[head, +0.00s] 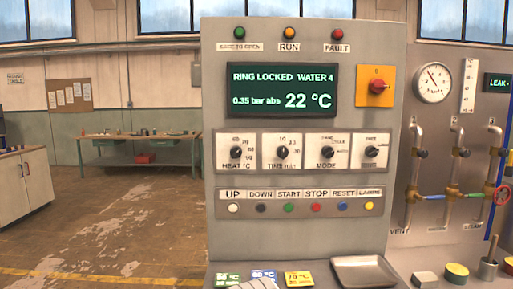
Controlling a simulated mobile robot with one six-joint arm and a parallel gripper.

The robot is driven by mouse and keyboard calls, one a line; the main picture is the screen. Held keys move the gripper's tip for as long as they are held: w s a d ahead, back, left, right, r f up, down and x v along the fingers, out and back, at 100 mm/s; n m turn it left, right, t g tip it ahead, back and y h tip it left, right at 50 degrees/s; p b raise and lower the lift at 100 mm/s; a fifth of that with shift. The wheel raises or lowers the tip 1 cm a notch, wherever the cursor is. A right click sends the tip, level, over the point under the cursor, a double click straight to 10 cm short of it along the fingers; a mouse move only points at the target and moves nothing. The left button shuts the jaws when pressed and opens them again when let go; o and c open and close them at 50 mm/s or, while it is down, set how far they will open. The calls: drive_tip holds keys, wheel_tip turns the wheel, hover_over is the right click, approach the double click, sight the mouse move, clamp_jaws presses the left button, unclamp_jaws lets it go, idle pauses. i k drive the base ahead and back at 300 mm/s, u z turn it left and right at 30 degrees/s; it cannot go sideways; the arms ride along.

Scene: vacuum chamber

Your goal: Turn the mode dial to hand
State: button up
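The mode dial (326,152) is a black round knob on a white plate (327,167) marked MODE. It is the third of the dials in the row across the middle of the grey control panel (225,112). Small position labels stand above and to the right of the knob, too small to read surely. I cannot tell which label its pointer meets. Nothing touches the dial. My gripper is not recognisable in this view.
The heat dial (236,152) and time dial (281,152) are left of it, another dial (371,152) right. Below is a button row (289,208). Above are the display (280,90) and a red switch (378,86). A grey tray (364,272) and cards (298,279) lie below.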

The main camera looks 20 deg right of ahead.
sight(328, 152)
drive_tip(key=z, duration=0.2)
drive_tip(key=i, duration=0.75)
drive_tip(key=z, duration=0.6)
drive_tip(key=k, duration=0.9)
drive_tip(key=z, duration=0.15)
drive_tip(key=i, duration=0.9)
drive_tip(key=u, duration=0.05)
